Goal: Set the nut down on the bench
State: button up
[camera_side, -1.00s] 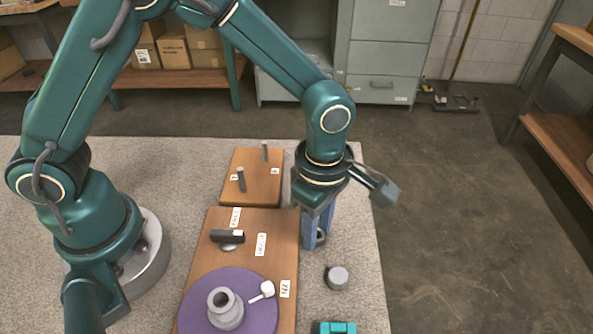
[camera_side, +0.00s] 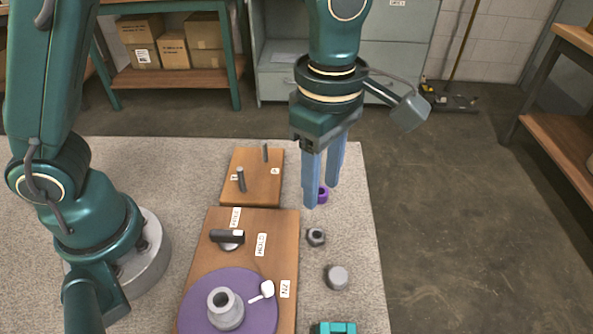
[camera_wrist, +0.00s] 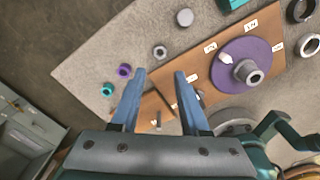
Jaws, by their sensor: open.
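The grey hex nut (camera_side: 316,237) lies flat on the bench (camera_side: 352,220), between the board and the bench's right edge. It also shows in the wrist view (camera_wrist: 159,52), beyond the fingertips. My gripper (camera_side: 321,195) is open, with its blue fingers pointing down above the bench. In the wrist view the two fingers (camera_wrist: 159,74) are apart with nothing between them. The nut is clear of both fingers.
A purple ring (camera_wrist: 124,71) and a teal ring (camera_wrist: 107,90) lie near the nut. A grey round part (camera_side: 336,277) lies on its other side. The wooden board (camera_side: 275,225) carries a purple disc (camera_side: 258,310) with a grey collar. Bare bench surrounds the nut.

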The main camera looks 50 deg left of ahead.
jog(key=s+a+r+m+t, duration=0.2)
jog(key=s+a+r+m, duration=0.1)
jog(key=a+r+m, duration=0.4)
jog(key=s+a+f+m+t, duration=0.2)
jog(key=s+a+m, duration=0.4)
jog(key=m, duration=0.6)
jog(key=shift+s+a+f+m+t, duration=0.2)
jog(key=shift+m+t, duration=0.1)
jog(key=shift+t, duration=0.5)
